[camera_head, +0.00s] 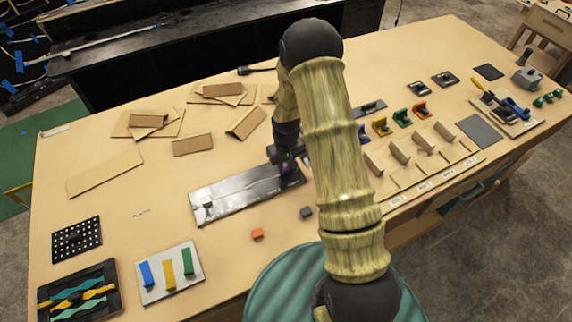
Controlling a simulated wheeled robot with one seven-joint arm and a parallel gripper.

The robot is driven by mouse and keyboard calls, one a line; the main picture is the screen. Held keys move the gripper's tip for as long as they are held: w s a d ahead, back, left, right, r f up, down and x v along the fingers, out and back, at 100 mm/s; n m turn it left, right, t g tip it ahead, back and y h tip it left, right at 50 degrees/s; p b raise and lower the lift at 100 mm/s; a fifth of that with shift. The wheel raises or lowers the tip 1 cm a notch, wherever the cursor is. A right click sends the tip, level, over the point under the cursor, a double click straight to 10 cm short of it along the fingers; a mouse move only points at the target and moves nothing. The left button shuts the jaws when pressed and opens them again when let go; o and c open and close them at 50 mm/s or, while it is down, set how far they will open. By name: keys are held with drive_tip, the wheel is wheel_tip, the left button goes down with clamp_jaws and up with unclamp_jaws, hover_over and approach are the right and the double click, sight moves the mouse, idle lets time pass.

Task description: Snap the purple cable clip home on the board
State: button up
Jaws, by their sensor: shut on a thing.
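The dark grey board (238,196) lies flat on the table, left of my arm. A small grey piece (208,205) sits near its left end. My gripper (288,165) points down over the board's right end, shut on the purple cable clip (289,168). Only a small dark purple patch of the clip shows between the fingers. I cannot tell whether the clip touches the board or is seated in it. My arm hides the area just right of the board.
An orange block (257,233) and a grey block (306,212) lie in front of the board. Cardboard pieces (193,145) lie behind it. A panel with blue, yellow and green bars (168,272) is front left. Coloured clamps and a wooden rack (423,141) stand right of my arm.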

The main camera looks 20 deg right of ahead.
drive_tip(key=o, duration=1)
drive_tip(key=shift+r, duration=0.15)
wheel_tip(320, 180, up, 17)
drive_tip(key=b, duration=0.4)
idle(0.5)
drive_tip(key=s+r+m+t, duration=0.1)
drive_tip(key=s+m+t, duration=0.1)
drive_tip(key=s, duration=1.5)
drive_tip(key=shift+s+t+b, duration=0.15)
drive_tip(key=shift+t+b, duration=0.15)
drive_tip(key=shift+b, duration=0.05)
